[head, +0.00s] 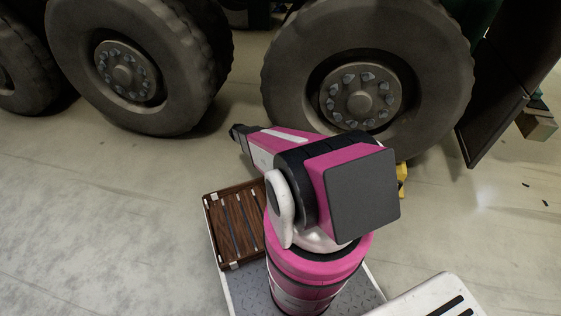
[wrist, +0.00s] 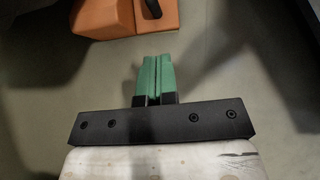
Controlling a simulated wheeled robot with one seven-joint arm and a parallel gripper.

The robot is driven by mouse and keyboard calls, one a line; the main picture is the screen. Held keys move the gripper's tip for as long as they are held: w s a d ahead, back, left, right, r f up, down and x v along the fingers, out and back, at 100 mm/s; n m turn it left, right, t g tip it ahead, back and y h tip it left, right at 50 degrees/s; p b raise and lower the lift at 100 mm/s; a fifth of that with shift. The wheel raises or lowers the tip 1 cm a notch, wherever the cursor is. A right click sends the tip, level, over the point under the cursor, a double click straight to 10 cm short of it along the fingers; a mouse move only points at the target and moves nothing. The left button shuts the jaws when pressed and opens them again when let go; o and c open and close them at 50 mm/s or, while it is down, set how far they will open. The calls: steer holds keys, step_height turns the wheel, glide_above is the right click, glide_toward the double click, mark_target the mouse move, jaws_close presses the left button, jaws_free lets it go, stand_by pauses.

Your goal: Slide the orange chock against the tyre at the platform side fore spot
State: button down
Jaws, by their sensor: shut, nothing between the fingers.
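The orange chock (wrist: 112,18) shows at the top of the wrist view, cut off by the frame, with a black part on its upper right. My gripper (wrist: 157,60) has green fingers pressed together and empty. In the head view my arm hides my gripper. The large right tyre (head: 430,95) stands on the floor behind my arm. A small yellow piece (head: 402,180) shows beside my arm near that tyre; I cannot tell whether it is a chock.
Another big tyre (head: 130,75) stands to the left, with part of a further one (head: 20,65) at the edge. A dark panel (head: 500,95) hangs at the right, near a small box (head: 537,125). A dark rounded shape (wrist: 35,30) fills the wrist view's upper left.

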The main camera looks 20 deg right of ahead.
steer(key=shift+n, duration=0.4)
steer(key=x, duration=1.3)
steer(key=shift+w+d, duration=0.3)
steer(key=shift+d, duration=0.2)
steer(key=shift+s+d, duration=0.15)
steer(key=shift+d, duration=0.3)
steer(key=shift+d, duration=0.1)
